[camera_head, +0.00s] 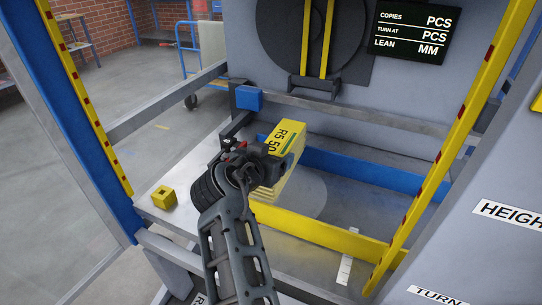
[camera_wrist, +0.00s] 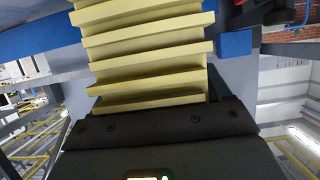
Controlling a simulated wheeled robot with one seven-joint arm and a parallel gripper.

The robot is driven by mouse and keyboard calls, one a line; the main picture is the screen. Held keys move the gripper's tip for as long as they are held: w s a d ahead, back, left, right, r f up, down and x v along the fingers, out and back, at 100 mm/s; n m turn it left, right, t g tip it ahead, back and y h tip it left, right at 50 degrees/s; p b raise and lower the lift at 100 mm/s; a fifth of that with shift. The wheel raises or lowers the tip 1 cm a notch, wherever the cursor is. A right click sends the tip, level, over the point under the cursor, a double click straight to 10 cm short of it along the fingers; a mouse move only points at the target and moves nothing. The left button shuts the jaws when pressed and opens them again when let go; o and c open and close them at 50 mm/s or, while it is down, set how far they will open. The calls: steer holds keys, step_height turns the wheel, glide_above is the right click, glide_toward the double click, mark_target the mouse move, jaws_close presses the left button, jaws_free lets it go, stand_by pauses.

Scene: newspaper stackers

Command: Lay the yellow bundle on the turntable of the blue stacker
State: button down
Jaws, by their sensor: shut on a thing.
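The yellow bundle (camera_head: 284,141), printed "R5 50", is held at a tilt by my gripper (camera_head: 262,158), over the bed of the blue stacker (camera_head: 73,110). In the wrist view the yellow bundle (camera_wrist: 150,45) shows as stacked yellow layers against the dark gripper (camera_wrist: 160,118). A pale round plate, seemingly the turntable (camera_head: 308,194), lies in the bed below and right of my gripper, partly covered by the bundle. I cannot tell whether the bundle touches it.
A blue rail (camera_head: 350,168) runs behind the bed and a yellow rail (camera_head: 320,230) in front. A small yellow block (camera_head: 164,196) sits on the pale ledge at left. A dark disc (camera_head: 275,35) with yellow bars is on the back panel. A yellow post (camera_head: 445,150) stands at right.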

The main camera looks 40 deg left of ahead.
steer(key=shift+f+b, duration=2.7)
steer(key=shift+f, duration=0.1)
steer(key=shift+f+b, duration=0.55)
steer(key=shift+b, duration=0.05)
